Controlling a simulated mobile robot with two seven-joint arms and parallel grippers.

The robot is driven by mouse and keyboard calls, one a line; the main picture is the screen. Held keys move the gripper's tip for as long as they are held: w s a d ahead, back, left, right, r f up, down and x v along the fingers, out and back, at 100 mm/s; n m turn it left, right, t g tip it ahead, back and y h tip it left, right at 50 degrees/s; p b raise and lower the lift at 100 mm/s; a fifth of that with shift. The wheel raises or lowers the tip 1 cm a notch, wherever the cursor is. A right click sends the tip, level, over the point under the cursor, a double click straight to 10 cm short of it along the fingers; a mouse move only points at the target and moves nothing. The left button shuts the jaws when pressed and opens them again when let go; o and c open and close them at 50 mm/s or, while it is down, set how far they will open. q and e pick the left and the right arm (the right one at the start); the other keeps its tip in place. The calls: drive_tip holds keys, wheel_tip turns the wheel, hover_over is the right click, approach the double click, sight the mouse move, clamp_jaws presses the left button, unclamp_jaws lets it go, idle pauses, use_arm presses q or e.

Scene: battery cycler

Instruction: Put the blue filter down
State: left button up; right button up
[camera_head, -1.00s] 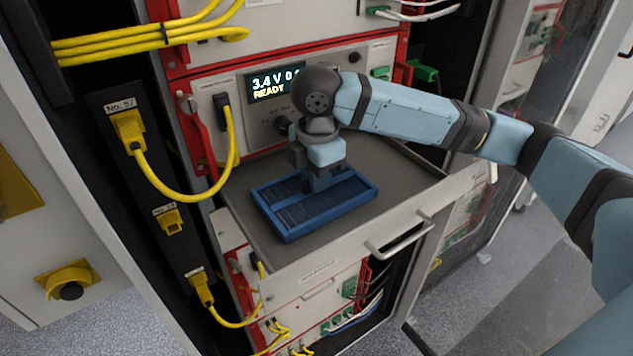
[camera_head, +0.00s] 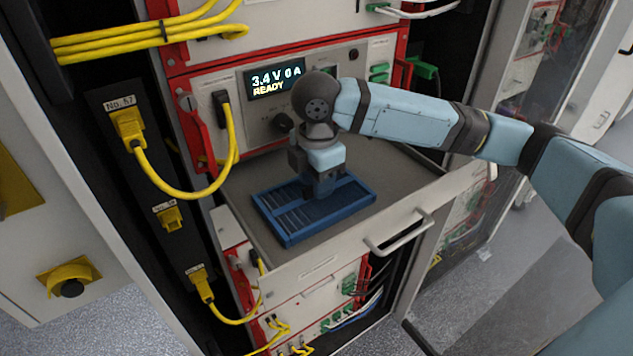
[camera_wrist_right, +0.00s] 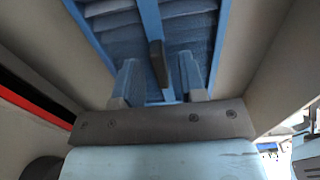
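The blue filter (camera_head: 288,218), a flat rectangular frame with slats, lies in the pulled-out grey drawer (camera_head: 375,215) below the display. My right gripper (camera_head: 322,188) is directly over the filter, pointing down at its middle. In the right wrist view, the filter (camera_wrist_right: 120,42) fills the top centre. The fingers of my right gripper (camera_wrist_right: 158,62) stand on either side of its short dark handle (camera_wrist_right: 157,65), with a visible gap on both sides, so it is open around the handle. The filter's underside is hidden. My left gripper is not in view.
The cycler panel with its display (camera_head: 275,82), reading 3.4 V 0 A READY, rises behind the drawer. Yellow cables (camera_head: 185,190) hang on the left. The drawer's front has a handle (camera_head: 400,235). Free drawer floor lies right of the filter.

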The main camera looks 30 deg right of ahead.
wheel_tip(320, 180, up, 12)
drive_tip(key=b, duration=0.1)
drive_tip(key=shift+f, duration=0.2)
drive_tip(key=shift+f, duration=0.1)
idle(0.4)
